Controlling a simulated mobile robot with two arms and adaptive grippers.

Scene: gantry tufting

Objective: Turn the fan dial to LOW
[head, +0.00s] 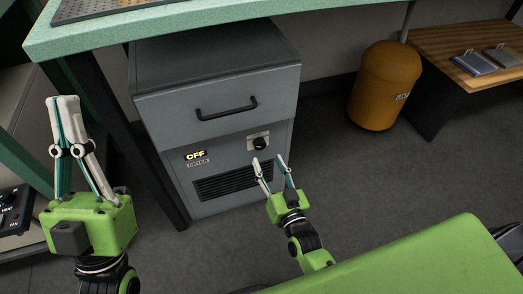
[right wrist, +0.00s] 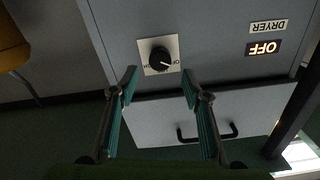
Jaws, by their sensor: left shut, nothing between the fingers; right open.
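A black round dial (head: 260,143) sits on a pale square plate on the grey dryer cabinet (head: 218,122). In the right wrist view the picture is upside down, and the dial (right wrist: 160,57) has a white pointer mark toward the lettering at the plate's right, which seems to read OFF. A lit OFF sign (head: 195,156) is above a DRYER label. My right gripper (head: 268,160) is open and empty in front of the dial; its fingertips (right wrist: 159,78) appear apart from it. My left gripper (head: 66,100) is shut and empty at the far left, away from the cabinet.
The cabinet has a drawer with a black handle (head: 226,108) and a dark vent (head: 234,187). A green table (head: 170,30) stands over it. A black control panel (head: 14,208) with small knobs is at far left.

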